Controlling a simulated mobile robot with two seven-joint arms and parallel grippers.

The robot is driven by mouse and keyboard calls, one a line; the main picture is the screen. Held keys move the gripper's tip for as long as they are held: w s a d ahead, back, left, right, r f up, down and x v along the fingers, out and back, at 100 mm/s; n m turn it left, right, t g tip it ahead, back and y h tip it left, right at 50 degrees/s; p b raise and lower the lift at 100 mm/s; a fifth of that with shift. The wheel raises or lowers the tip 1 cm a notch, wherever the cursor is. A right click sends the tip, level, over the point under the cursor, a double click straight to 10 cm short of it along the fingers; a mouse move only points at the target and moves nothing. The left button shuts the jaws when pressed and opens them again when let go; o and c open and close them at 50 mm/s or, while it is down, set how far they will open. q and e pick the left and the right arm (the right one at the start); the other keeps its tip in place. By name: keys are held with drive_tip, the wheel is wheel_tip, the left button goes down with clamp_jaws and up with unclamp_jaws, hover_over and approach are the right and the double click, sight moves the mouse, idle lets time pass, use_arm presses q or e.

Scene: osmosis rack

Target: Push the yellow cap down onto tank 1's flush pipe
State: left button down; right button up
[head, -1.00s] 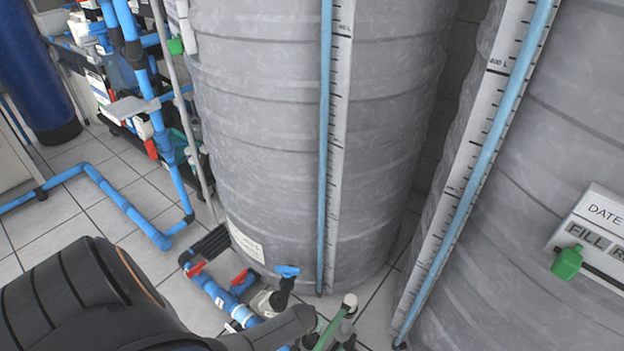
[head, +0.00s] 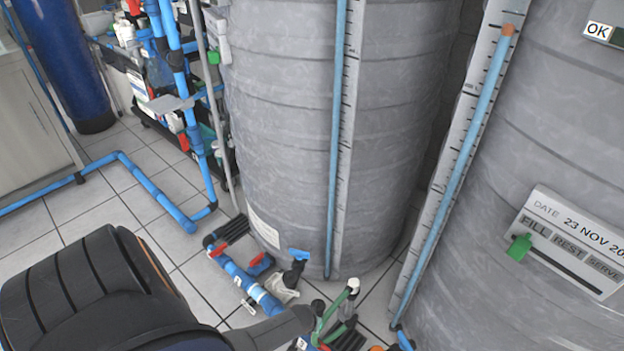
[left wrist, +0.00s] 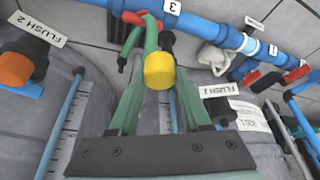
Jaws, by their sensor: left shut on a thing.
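My left gripper (left wrist: 158,62) has green fingers closed around a yellow cap (left wrist: 159,71), held near their tips in the left wrist view. A black pipe fitting (left wrist: 220,111) with a "FLUSH 1" tag (left wrist: 222,91) is to the right of the cap, partly behind the right finger, and apart from the cap. Its open end is not clear. In the head view my left gripper (head: 332,312) is low in the middle, in front of the middle grey tank (head: 290,140); the yellow cap cannot be made out there. My right gripper is not in view.
An orange cap (left wrist: 15,69) is on the pipe tagged "FLUSH 2" at the left. A blue pipe (left wrist: 205,28) with red-handled valves runs near the fingers. A second grey tank (head: 540,130) stands at the right. Floor tiles (head: 100,215) are bare at the left.

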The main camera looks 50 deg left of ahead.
use_arm(q)
drive_tip(key=shift+s+d+r, duration=0.1)
drive_tip(key=shift+s, duration=0.05)
idle(0.4)
drive_tip(key=w+r, duration=1.4)
drive_tip(key=w, duration=0.1)
drive_tip(key=w+d+r, duration=0.3)
drive_tip(key=r, duration=0.4)
drive_tip(key=w+d+r, duration=0.3)
drive_tip(key=r, duration=0.3)
drive_tip(key=d+r+m, duration=0.2)
drive_tip(key=d+r, duration=0.2)
drive_tip(key=r, duration=0.5)
drive_tip(key=s+d+r+m+h, duration=0.2)
drive_tip(key=s+d+r, duration=0.3)
drive_tip(key=s+r, duration=0.7)
drive_tip(key=s+m, duration=0.1)
drive_tip(key=s, duration=0.2)
drive_tip(key=shift+r+m+t, duration=0.25)
drive_tip(key=shift+m+t, duration=0.05)
drive_tip(key=shift+m, duration=0.1)
